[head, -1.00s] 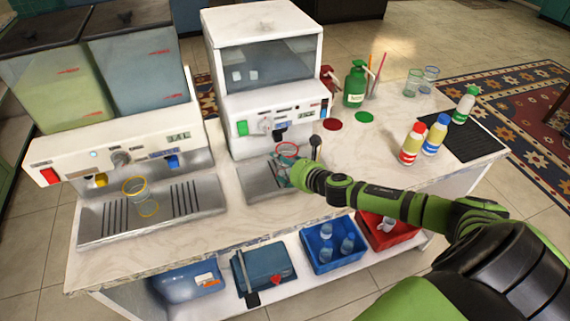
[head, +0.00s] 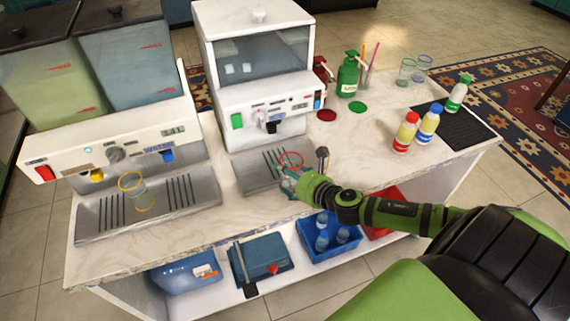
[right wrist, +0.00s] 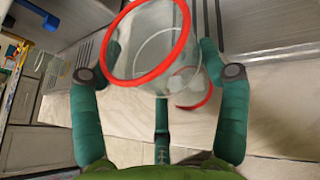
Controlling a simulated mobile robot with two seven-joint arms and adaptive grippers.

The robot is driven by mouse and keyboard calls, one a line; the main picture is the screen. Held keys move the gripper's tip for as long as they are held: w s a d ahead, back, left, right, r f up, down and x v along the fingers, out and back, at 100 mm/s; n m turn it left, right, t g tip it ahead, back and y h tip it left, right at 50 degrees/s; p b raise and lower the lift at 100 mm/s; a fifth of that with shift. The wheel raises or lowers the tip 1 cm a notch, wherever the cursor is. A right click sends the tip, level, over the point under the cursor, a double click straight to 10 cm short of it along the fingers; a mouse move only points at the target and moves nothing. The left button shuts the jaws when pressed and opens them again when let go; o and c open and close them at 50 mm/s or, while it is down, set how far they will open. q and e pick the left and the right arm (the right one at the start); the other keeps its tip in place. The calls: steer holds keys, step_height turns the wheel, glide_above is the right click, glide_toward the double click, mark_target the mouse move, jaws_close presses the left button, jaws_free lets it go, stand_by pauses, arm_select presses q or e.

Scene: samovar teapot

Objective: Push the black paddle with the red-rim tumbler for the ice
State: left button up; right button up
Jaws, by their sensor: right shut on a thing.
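The red-rim tumbler (head: 291,161) is clear glass and is held by my right gripper (head: 292,182) over the front of the ice machine's drip tray (head: 252,178). In the right wrist view the tumbler (right wrist: 150,50) sits between the teal fingers, with whitish lumps like ice near its base. The black paddle (head: 272,127) is on the front of the white ice machine (head: 262,106), behind the tumbler and apart from it. Pale cubes (head: 238,69) show behind the machine's window. My left gripper is not in view.
A drink dispenser with a yellow-rim glass (head: 138,196) stands at left. A dark scoop-like thing (head: 322,156) stands right of the tumbler. Bottles (head: 405,132) and a black mat (head: 462,133) are at right. Bins (head: 328,240) sit on the shelf below.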

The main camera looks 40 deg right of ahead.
steer(key=shift+s+a, duration=0.25)
steer(key=shift+s, duration=0.95)
